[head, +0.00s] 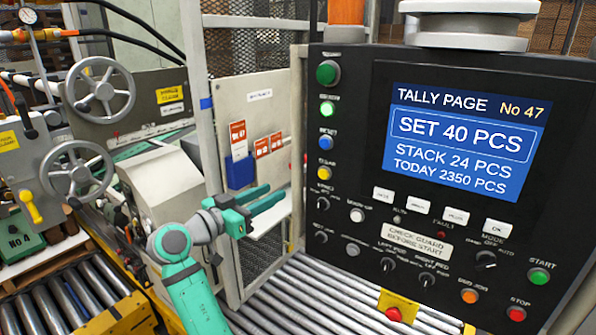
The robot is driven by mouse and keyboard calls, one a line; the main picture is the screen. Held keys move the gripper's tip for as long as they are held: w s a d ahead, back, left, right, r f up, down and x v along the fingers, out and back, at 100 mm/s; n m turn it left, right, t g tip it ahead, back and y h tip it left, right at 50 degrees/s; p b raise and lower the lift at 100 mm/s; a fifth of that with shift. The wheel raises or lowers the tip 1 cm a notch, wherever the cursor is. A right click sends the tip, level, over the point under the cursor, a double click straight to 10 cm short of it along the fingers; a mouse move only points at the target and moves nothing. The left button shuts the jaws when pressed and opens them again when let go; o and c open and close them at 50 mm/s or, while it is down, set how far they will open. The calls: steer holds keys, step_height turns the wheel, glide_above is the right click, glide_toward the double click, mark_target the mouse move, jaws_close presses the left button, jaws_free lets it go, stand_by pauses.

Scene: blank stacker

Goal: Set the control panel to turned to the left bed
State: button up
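The control panel (350,80) is a black box filling the right of the head view, its front facing me at a slight angle. Its blue screen (462,137) reads "TALLY PAGE No 47", "SET 40 PCS", "STACK 24 PCS", "TODAY 2350 PCS". Below are a left bed knob (388,265) and a right bed knob (427,279); their exact pointer directions are hard to tell. A red and yellow piece (398,307) sits at the panel's lower edge. My green gripper (272,195) is left of the panel, apart from it, fingers open and empty, pointing right.
A roller bed (320,290) runs below the panel; another roller bed (45,312) lies at lower left. Handwheels (100,90) and a grey machine stand at left. A notice board (256,115) and mesh frame are close behind my gripper.

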mark_target(293, 172)
steer(key=shift+m+h, duration=0.4)
steer(key=shift+m, duration=0.2)
steer(key=w+d+r, duration=0.1)
steer(key=w+d, duration=0.1)
steer(key=w+d+r, duration=0.1)
steer(key=w+d, duration=0.1)
steer(key=w+d+r, duration=0.1)
steer(key=w+d, duration=0.1)
steer(key=shift+d+r, duration=0.2)
steer(key=shift+d, duration=0.1)
steer(key=shift+w+d, duration=0.2)
steer(key=shift+w, duration=0.2)
steer(key=shift+d, duration=0.5)
steer(key=shift+a, duration=0.1)
jaws_close()
steer(key=shift+w, duration=0.1)
